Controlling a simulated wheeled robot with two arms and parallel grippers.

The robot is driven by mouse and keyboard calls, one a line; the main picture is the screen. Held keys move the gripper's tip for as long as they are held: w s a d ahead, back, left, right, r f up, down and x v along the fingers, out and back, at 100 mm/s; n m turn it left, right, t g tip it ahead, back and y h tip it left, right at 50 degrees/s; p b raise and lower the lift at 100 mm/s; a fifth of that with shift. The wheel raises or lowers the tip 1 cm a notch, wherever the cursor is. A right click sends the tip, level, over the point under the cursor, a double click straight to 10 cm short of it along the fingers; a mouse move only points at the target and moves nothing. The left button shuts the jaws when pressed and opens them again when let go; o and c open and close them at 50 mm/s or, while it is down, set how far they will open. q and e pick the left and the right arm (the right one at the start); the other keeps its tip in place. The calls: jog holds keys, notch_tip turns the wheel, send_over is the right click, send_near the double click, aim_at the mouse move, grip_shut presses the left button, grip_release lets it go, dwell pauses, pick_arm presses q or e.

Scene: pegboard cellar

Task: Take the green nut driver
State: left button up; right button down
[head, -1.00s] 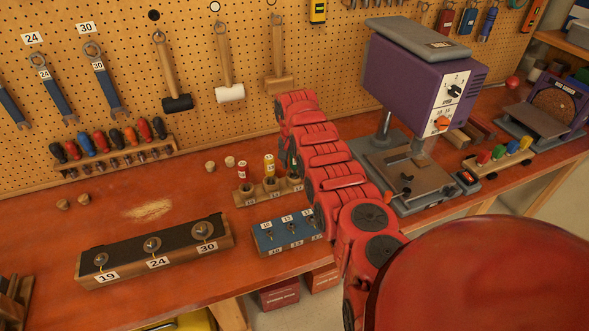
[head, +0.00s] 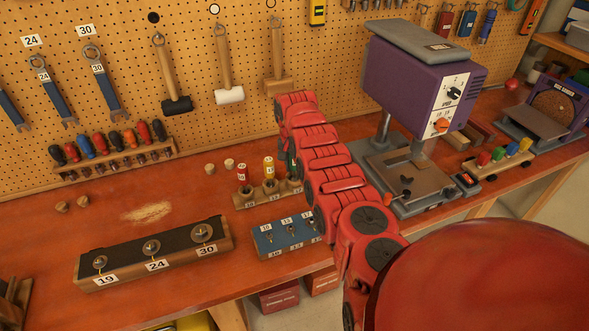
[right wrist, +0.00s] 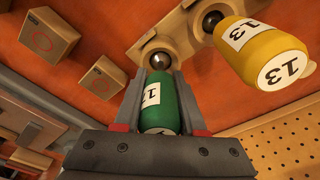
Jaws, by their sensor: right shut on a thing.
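The green nut driver (right wrist: 160,112) shows in the right wrist view, with a white label that reads 13. My right gripper (right wrist: 160,88) is shut on its handle, one finger on each side. The driver's lower end points at a hole in the wooden holder (right wrist: 172,42); I cannot tell whether it is still seated. In the head view my right arm hides most of the gripper and the green driver, at the right end of the holder (head: 254,203). My left gripper is not in view.
A yellow nut driver (head: 268,168) and a red one (head: 243,173) stand in the holder to the left. A blue socket block (head: 273,240) sits in front. The purple drill press (head: 405,85) stands right of my arm. The pegboard (head: 215,125) rises behind.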

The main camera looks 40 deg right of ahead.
notch_tip(320, 180, up, 8)
jog(key=b, duration=0.3)
jog(key=shift+r, duration=0.15)
jog(key=shift+r+b, duration=0.3)
jog(key=shift+r, duration=0.4)
jog(key=c, duration=1.2)
grip_release()
grip_shut()
